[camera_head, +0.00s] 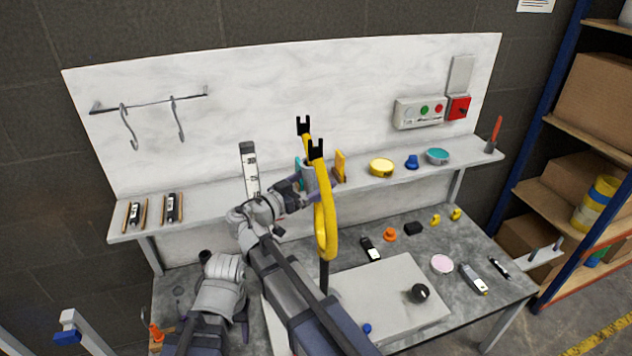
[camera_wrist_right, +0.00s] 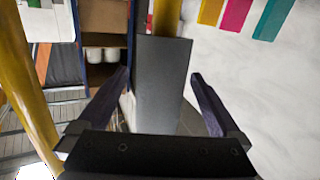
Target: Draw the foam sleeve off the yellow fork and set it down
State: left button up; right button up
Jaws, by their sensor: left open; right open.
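The yellow fork (camera_head: 327,215) stands upright on a dark post, with a black clip on each leg tip. The grey foam sleeve (camera_head: 309,178) sits around its farther leg. In the right wrist view the sleeve (camera_wrist_right: 163,85) is a dark grey block with yellow leg (camera_wrist_right: 167,16) beyond its end. My right gripper (camera_wrist_right: 160,82) is open, with the sleeve between its fingers and a visible gap on each side. In the head view the right gripper (camera_head: 294,185) reaches the sleeve from the left. My left gripper (camera_head: 224,286) is open, low at the left; its fingertips are mostly hidden.
A grey block (camera_head: 390,295) with a black knob (camera_head: 419,293) lies on the bench. A back shelf (camera_head: 225,202) holds tins, cards and tools. Several small items lie on the bench's right half. Fork's nearer leg also shows close at left in the wrist view (camera_wrist_right: 25,85).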

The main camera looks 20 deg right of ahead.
aim_at(302, 171)
jog(key=shift+a, duration=0.1)
jog(key=c, duration=1.5)
jog(key=shift+r, duration=0.15)
jog(key=shift+c, duration=0.2)
jog(key=shift+r, duration=0.1)
jog(key=shift+a+r+p, duration=0.2)
jog(key=shift+r+p, duration=0.75)
jog(key=shift+p, duration=0.1)
jog(key=shift+a+r+p, duration=0.15)
jog(key=shift+r+p, duration=0.75)
jog(key=shift+p, duration=0.1)
jog(key=shift+r, duration=0.15)
